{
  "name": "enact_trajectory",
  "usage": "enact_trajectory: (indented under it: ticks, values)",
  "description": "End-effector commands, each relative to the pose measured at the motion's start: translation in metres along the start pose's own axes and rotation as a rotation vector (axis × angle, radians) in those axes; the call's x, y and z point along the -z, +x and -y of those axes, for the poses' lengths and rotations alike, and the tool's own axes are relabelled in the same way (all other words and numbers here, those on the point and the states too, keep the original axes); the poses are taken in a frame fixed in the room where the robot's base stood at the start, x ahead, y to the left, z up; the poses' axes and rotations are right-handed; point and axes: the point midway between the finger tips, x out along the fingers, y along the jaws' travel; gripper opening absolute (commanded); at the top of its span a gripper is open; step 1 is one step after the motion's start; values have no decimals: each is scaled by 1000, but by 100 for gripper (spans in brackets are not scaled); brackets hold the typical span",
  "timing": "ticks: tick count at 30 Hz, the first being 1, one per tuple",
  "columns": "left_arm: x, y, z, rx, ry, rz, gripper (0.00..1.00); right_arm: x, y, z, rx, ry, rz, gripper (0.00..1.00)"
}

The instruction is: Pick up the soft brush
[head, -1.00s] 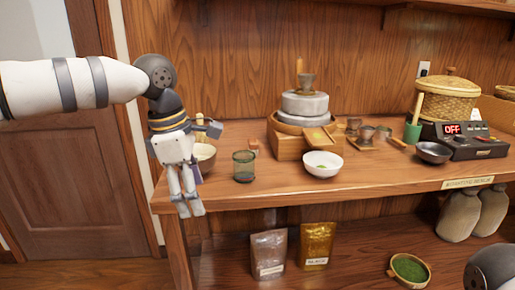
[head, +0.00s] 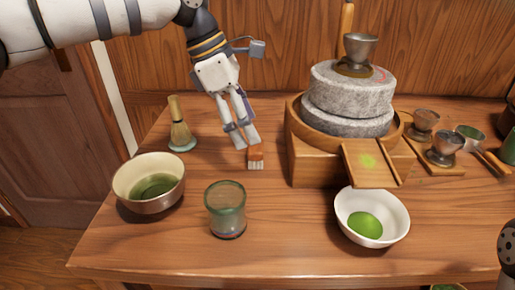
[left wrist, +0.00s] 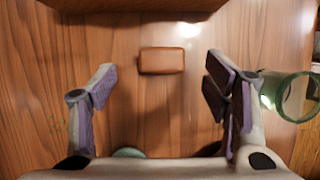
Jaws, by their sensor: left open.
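The soft brush (head: 256,160), with a small brown handle and pale bristles, stands on the wooden table left of the stone mill. In the left wrist view its brown top (left wrist: 162,61) shows between the two fingers, nearer the far side. My left gripper (head: 240,138) is open and empty, pointing down just above and behind the brush in the head view. In the left wrist view the open fingers (left wrist: 161,88) have purple pads, and neither touches the brush. My right gripper is not in view.
A green glass cup (head: 226,212) stands in front of the brush. A tea bowl (head: 130,196) and a bamboo whisk (head: 180,133) are to the left. The stone mill (head: 345,100) on its wooden base and a white bowl (head: 372,232) with green powder are to the right.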

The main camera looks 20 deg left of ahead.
Motion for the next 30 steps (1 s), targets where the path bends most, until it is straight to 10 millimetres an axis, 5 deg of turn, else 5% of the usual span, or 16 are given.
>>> enact_trajectory:
  ticks: [10, 18, 25, 30]
  values:
    - [6, 54, 6, 0, 1, -1, 70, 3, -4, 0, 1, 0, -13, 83]
    - [6, 60, 5, -3, 0, 0, 70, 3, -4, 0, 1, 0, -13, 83]
    - [6, 60, 5, -2, 0, 0, 20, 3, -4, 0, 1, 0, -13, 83]
    - [5, 60, 5, -2, 0, 0, 20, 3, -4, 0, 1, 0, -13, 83]
